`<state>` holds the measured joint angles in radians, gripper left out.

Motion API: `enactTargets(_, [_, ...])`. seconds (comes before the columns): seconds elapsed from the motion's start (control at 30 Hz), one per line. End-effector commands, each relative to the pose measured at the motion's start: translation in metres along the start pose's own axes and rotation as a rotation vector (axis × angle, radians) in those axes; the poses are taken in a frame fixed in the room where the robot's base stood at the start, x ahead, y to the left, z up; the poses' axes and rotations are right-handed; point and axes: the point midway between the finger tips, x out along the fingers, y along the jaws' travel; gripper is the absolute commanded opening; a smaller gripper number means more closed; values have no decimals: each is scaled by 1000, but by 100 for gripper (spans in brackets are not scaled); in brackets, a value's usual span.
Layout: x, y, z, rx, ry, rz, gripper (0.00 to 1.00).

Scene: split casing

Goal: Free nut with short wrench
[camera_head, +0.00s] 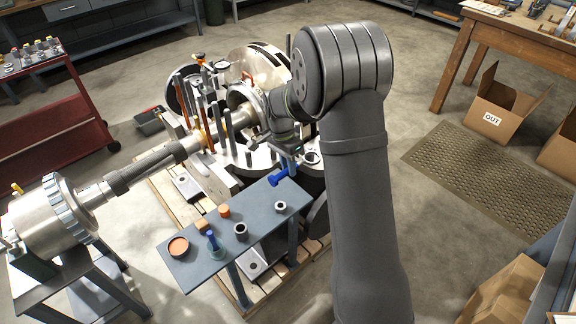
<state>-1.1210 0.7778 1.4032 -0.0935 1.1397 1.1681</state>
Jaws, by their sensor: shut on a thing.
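My gripper (287,150) is at the near right side of the split casing (262,70), above the far end of a small grey bench. It is shut, and a short blue tool (283,176), which looks like the short wrench, shows right below its fingers. The fingers are small and partly hidden by my wrist, so the exact grip is unclear. I cannot make out the nut on the casing; my arm hides part of that side. The casing has several upright studs, and a long shaft (145,165) runs from it to the left.
The grey bench (215,275) carries an orange-brown dish (178,246), a blue bottle-like item (214,245), a dark sleeve (241,231), a small ring (281,207) and orange pieces (224,211). A round metal machine (45,225) stands at left.

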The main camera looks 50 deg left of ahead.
Motion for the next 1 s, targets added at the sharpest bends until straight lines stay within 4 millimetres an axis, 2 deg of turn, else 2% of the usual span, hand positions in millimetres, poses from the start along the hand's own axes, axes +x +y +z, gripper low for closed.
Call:
enactTargets(0.13, [1, 0, -3, -26, 5, 0, 0])
enactTargets(0.27, [3, -1, -16, -126, 26, -1, 0])
enactTargets(0.8, [20, 2, -108, -903, 182, -1, 0])
enactTargets(1.0, [25, 5, -132, -1128, 226, -1, 0])
